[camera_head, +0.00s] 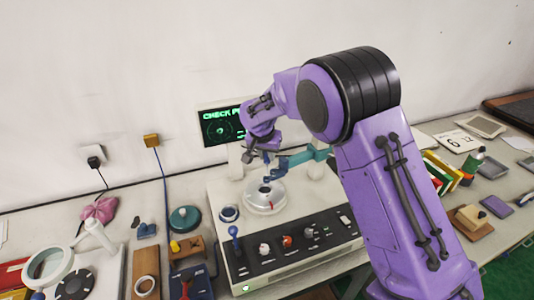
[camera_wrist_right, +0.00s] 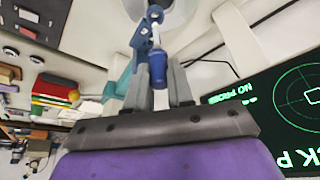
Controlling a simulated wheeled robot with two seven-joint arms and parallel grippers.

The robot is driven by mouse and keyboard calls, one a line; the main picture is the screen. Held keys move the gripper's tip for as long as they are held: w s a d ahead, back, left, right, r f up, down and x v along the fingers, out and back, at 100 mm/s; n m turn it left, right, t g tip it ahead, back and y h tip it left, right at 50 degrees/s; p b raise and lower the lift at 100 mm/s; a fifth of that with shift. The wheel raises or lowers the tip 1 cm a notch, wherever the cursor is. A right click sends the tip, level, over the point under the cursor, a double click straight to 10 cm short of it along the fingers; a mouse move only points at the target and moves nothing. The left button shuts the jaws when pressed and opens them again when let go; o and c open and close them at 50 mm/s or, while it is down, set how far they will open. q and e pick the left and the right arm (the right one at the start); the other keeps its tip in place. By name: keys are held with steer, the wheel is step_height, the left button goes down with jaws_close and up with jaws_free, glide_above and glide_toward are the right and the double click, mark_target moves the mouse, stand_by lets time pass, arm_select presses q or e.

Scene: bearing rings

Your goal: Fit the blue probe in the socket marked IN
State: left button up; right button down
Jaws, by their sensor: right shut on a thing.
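My right gripper (camera_wrist_right: 160,90) is shut on the blue probe (camera_wrist_right: 157,68) in the right wrist view. The probe's dark blue body sits between the grey fingers, and a jointed blue part shows beyond it. In the head view the gripper (camera_head: 263,153) is small and partly hidden, above the silver ring (camera_head: 265,198) on the tester. A teal arm (camera_head: 300,160) stands close beside it, with blue at its tip. I cannot make out the socket marked IN. My left gripper is not in view.
The white tester (camera_head: 222,192) has a black panel (camera_head: 285,252) with knobs and a blue lever (camera_head: 235,238). A screen (camera_head: 222,126) stands behind, and reads NO PROBE in the wrist view. Tools and a magnifier (camera_head: 48,266) crowd the left; books (camera_head: 440,172) stand at the right.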

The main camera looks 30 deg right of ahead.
steer(key=shift+f+b, duration=0.3)
steer(key=shift+f, duration=0.85)
steer(key=shift+p, duration=0.4)
steer(key=shift+f, duration=0.25)
steer(key=shift+f+b, duration=0.8)
steer(key=shift+f, duration=1.25)
